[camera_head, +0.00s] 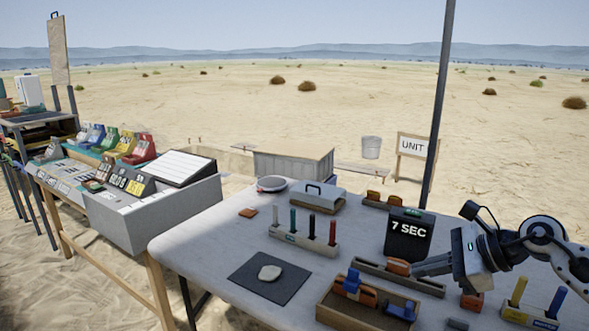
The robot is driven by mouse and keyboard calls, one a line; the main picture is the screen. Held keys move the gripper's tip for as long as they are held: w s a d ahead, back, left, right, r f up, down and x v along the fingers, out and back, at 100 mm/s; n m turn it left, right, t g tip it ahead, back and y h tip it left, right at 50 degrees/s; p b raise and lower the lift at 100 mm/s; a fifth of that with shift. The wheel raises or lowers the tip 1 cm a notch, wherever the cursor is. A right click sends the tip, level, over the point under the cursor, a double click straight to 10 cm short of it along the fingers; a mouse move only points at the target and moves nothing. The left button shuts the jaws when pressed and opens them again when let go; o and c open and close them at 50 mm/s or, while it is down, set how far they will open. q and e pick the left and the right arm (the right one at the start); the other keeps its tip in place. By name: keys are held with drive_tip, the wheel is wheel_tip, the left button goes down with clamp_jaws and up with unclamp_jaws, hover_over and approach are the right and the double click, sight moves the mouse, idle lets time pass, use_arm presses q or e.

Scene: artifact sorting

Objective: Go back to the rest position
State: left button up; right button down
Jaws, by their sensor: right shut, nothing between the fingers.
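My right gripper (418,269) comes in from the right edge and hangs over the right part of the grey table (205,245). Its fingers point left and are shut with nothing between them. Their tips appear close to an orange piece (398,266) in a long narrow rack (366,268); I cannot tell whether they touch it. My left gripper is not in view.
A black "7 SEC" display (408,236) stands behind the fingers. A wooden tray (345,318) with blue and orange pieces lies in front. A pale stone (269,273) rests on a dark mat (252,288). A peg rack (296,241) stands behind. The table's left part is mostly clear.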

drive_tip(key=s+a+f+m+t+y, duration=0.2)
drive_tip(key=s+a+m+t+y, duration=0.15)
drive_tip(key=a+m, duration=0.45)
drive_tip(key=s+a+f+m+t+y, duration=0.15)
drive_tip(key=s+a+m+t, duration=0.35)
drive_tip(key=m, duration=0.6)
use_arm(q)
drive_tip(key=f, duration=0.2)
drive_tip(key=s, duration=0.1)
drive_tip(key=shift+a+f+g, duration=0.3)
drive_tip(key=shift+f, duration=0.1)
use_arm(e)
drive_tip(key=s+d+f+m+g+h, duration=0.1)
drive_tip(key=s+f+m+h, duration=0.4)
drive_tip(key=m, duration=1)
drive_tip(key=s+d+f+m+g+h, duration=0.1)
drive_tip(key=s+f+m+g+h, duration=0.1)
drive_tip(key=s+f+m+h, duration=0.4)
drive_tip(key=s+f+m, duration=0.5)
drive_tip(key=f+m, duration=0.2)
drive_tip(key=m, duration=0.1)
drive_tip(key=shift+d+f+m+g, duration=0.35)
drive_tip(key=shift+f+m, duration=0.05)
